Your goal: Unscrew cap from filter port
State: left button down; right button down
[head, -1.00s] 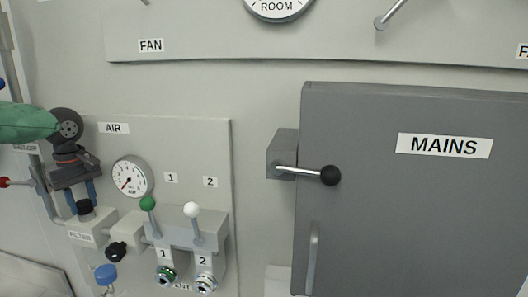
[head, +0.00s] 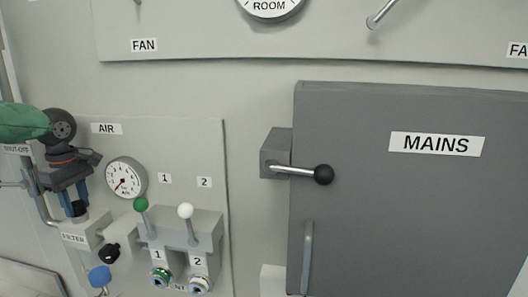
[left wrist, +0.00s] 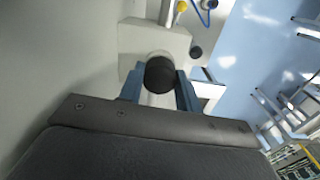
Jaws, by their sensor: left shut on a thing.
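The black cap (head: 79,209) sits on top of the pale filter block (head: 86,230), labelled FILTER, at the lower left of the head view. My left gripper (head: 75,206) comes down on it from above, with its blue fingers shut around the cap. In the left wrist view the round dark cap (left wrist: 159,75) lies between the two blue fingers of the left gripper (left wrist: 160,88). The pale filter block (left wrist: 180,42) shows behind it. The fingers partly hide the cap in the head view, and the threads cannot be seen. My right gripper is not in view.
The air gauge (head: 126,177) and the green-knobbed lever (head: 141,205) stand right of the filter. A black knob (head: 109,253) and a blue knob (head: 100,277) are below. The grey MAINS box (head: 400,210) fills the right. The panel between is mostly clear.

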pick_arm(q)
jog(key=shift+w, duration=0.1)
jog(key=shift+r+n, duration=0.15)
jog(key=shift+n, duration=1.85)
jog(key=c, duration=1)
grip_release()
jog(key=shift+c, duration=0.2)
jog(key=shift+a, duration=0.1)
jog(key=shift+m, duration=0.8)
jog(key=shift+w+f+m, duration=0.1)
jog(key=shift+f+m, duration=0.1)
jog(key=shift+m, duration=1)
